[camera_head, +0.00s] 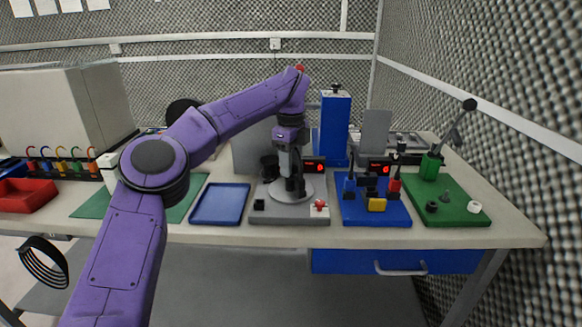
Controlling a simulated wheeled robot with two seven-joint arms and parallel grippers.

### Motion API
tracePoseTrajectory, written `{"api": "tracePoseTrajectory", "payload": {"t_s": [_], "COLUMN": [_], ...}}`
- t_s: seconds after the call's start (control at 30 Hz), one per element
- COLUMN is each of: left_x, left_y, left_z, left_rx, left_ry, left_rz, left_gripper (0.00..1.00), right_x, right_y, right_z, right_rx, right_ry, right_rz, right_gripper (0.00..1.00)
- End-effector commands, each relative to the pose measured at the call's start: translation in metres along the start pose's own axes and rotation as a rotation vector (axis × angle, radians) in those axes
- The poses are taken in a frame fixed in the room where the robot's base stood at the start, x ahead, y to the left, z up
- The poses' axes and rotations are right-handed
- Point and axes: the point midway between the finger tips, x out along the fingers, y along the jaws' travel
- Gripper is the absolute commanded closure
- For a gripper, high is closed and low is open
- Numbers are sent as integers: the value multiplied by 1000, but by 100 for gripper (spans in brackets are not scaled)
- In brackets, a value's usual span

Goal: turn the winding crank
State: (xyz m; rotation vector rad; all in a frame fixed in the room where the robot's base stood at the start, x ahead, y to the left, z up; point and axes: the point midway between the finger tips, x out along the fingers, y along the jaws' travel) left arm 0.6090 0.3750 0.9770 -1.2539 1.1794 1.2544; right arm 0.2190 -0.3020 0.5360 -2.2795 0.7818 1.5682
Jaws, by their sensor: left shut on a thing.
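The winding crank appears to be on the grey station (262,218), which carries a pale round disc (312,190) on a grey base. My left gripper (294,183) points straight down over this disc, shut on a dark part, apparently the crank handle. The fingers hide most of the handle, so its exact angle cannot be told. A red knob (320,205) and a small black block sit on the front of the base. A small display (314,166) with a red light stands behind the disc. My right gripper is not in view.
A blue tray (220,204) lies left of the station. A blue board (374,214) with a yellow block and a green board (452,208) with small parts lie to its right. A tall blue column (334,128) stands behind. My left arm crosses above the table.

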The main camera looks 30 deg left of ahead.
Motion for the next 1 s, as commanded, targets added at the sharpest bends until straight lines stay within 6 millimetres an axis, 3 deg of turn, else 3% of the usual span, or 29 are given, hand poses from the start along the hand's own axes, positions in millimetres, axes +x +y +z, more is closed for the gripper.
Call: {"api": "tracePoseTrajectory", "payload": {"t_s": [1.0], "left_x": [3], "left_y": [0], "left_z": [0], "left_rx": [-508], "left_ry": [-2], "left_rz": [0], "left_gripper": [88], "right_x": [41], "right_y": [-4], "right_z": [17], "right_rx": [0], "right_ry": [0], "right_rz": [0], "right_gripper": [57]}}
